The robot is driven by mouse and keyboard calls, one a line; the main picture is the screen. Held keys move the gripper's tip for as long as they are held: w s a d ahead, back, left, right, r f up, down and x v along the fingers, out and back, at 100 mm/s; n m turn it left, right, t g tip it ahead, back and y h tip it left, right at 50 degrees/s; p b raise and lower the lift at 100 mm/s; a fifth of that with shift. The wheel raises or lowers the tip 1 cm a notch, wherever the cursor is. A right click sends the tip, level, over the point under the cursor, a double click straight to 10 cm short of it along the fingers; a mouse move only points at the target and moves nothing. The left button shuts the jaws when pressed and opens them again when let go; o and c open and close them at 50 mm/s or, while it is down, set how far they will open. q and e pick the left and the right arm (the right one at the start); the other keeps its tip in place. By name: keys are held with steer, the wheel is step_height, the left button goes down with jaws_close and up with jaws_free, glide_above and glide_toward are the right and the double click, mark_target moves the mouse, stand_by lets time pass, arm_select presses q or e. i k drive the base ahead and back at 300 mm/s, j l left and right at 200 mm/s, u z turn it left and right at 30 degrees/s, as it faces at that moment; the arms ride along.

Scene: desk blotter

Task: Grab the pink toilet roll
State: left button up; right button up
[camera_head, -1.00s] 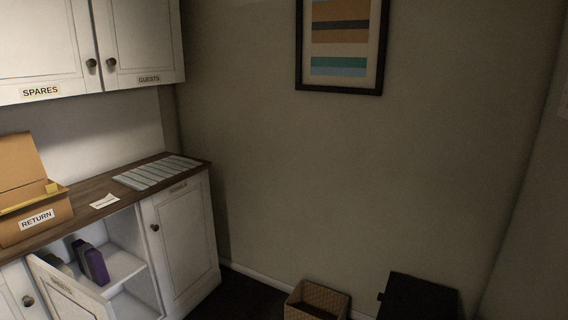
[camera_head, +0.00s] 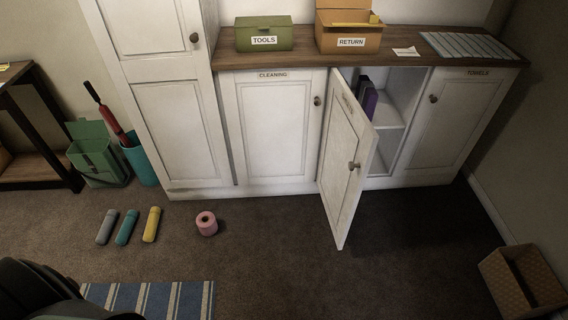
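The pink toilet roll (camera_head: 207,223) stands on the dark carpet in front of the white cabinets, to the right of a yellow bottle-shaped item. Nothing touches it. Neither of my grippers shows in the head view. A dark rounded shape fills the bottom left corner, and I cannot tell a gripper in it.
Grey (camera_head: 107,227), teal (camera_head: 127,227) and yellow (camera_head: 151,224) items lie left of the roll. A striped rug (camera_head: 150,298) is in front. A cabinet door (camera_head: 347,160) stands open into the room. A wicker basket (camera_head: 507,284) sits at right. Carpet around the roll is clear.

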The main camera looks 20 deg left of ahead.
mark_target(207, 224)
steer(key=u, duration=1.5)
steer(key=i+j+z, duration=0.1)
steer(key=i+j, duration=0.15)
steer(key=i, duration=0.1)
